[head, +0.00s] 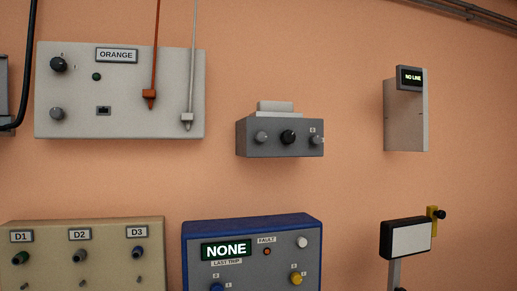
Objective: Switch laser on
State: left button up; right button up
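A dark grey box (280,136) is mounted on the wall in the middle of the head view. A pale wall unit (405,118) at the right carries a small display (411,78) reading "NO LINE". Neither of my grippers is in view.
A light panel (75,100) labelled "ORANGE" hangs upper left, with orange and grey hanging plugs. Below are a beige panel (105,228) marked D1 to D3 and a blue-framed panel (190,245) displaying "NONE". A white plate (408,240) stands lower right. The wall between is bare.

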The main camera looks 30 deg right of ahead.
aim_at(315, 140)
jog(key=z, duration=1.3)
